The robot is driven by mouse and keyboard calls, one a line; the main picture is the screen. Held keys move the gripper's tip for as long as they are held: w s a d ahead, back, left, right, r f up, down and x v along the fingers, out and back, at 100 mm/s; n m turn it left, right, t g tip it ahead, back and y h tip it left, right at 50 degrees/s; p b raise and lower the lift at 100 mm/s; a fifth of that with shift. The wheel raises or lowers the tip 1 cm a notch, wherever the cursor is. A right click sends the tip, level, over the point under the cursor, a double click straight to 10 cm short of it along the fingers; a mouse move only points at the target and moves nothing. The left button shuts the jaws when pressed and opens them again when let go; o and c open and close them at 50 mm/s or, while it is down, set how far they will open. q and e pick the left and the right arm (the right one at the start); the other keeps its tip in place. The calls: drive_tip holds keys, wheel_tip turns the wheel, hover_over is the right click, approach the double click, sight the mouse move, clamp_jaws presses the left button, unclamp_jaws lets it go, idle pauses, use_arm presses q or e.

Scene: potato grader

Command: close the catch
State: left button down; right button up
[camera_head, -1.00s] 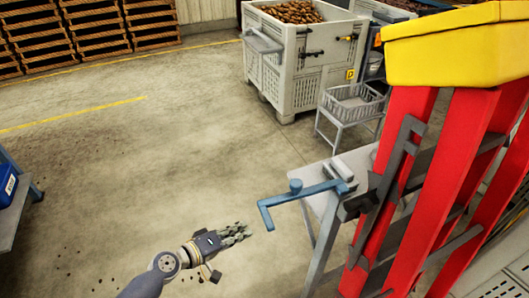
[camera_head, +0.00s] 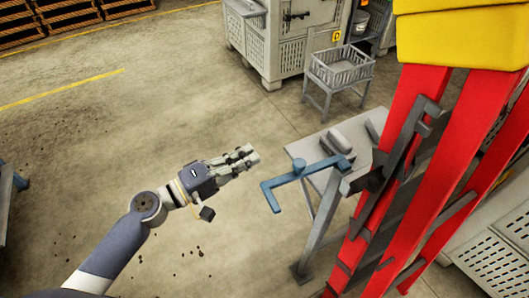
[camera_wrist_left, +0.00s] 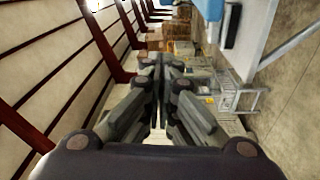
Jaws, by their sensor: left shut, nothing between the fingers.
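A dark latch-like fitting (camera_head: 297,16) shows on the front wall of the large grey crate (camera_head: 262,48) at the top of the head view. It may be the catch; it is too small to tell whether it is open or shut. My left gripper (camera_head: 251,156) is shut and empty, held over open floor well in front of the crate, apart from everything. In the left wrist view its fingers (camera_wrist_left: 162,62) lie together with nothing between them. My right gripper is not in view.
A blue crank-shaped bar (camera_head: 301,172) sticks out just right of my left gripper, by a grey table (camera_head: 304,147). A red frame with a yellow top (camera_head: 455,40) fills the right side. A grey basket on a stand (camera_head: 340,70) stands near the crate.

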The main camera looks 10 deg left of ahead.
use_arm(q)
drive_tip(key=p+x, duration=0.4)
drive_tip(key=x, duration=0.6)
drive_tip(key=s, duration=0.2)
drive_tip(key=s+d+p, duration=0.1)
drive_tip(key=s, duration=0.1)
drive_tip(key=shift+s+f+p, duration=0.15)
drive_tip(key=shift+p, duration=0.15)
